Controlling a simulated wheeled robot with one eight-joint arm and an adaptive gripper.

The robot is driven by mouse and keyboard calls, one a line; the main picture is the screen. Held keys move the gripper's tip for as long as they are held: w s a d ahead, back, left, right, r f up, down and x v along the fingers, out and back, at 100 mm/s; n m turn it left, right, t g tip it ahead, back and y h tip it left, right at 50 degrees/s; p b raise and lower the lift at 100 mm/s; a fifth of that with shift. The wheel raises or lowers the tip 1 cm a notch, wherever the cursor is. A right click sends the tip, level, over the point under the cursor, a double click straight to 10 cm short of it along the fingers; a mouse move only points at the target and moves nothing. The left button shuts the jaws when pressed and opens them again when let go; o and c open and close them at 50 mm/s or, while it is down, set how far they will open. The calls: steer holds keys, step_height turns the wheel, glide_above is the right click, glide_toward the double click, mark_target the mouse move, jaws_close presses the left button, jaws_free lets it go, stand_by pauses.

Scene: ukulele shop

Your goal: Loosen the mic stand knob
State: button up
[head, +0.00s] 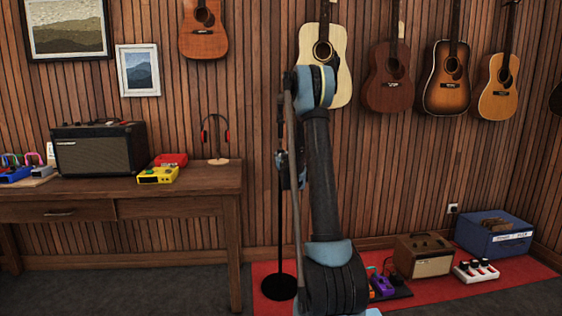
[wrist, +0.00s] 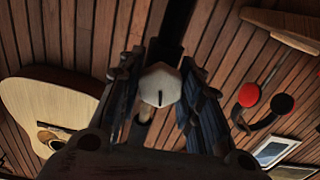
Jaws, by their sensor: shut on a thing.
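The mic stand (head: 280,225) is a thin dark pole on a round black base, standing upright on the red mat, partly behind my arm in the head view. Its knob (wrist: 163,80) is pale, many-sided and marked with a dark line, in the middle of the wrist view. My gripper (wrist: 160,70) has a finger on each side of the knob and is shut on it. The dark pole (wrist: 174,28) runs up behind the knob. In the head view my gripper (head: 290,168) is mostly hidden by my arm, and the knob cannot be made out.
A wooden desk (head: 190,183) at left holds a black amplifier (head: 98,150), pedals and a headphone stand (head: 217,140). Guitars hang on the slatted wall.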

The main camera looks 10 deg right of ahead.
steer(key=shift+d, duration=0.45)
steer(key=o, duration=1.1)
steer(key=shift+a, duration=0.15)
steer(key=shift+a+m, duration=0.1)
steer(key=shift+m, duration=1.4)
steer(key=shift+s+d+f+m+g+h, duration=0.2)
steer(key=shift+s+d+g+h, duration=0.55)
steer(key=shift+s, duration=4.4)
steer(key=shift+s+d+m+g+h, duration=0.4)
steer(key=shift+s+d+g, duration=0.65)
steer(key=shift+s, duration=4.15)
steer(key=shift+s+d+f+m+g+h, duration=0.15)
steer(key=shift+s+d+g+h, duration=0.6)
steer(key=shift+s, duration=4.4)
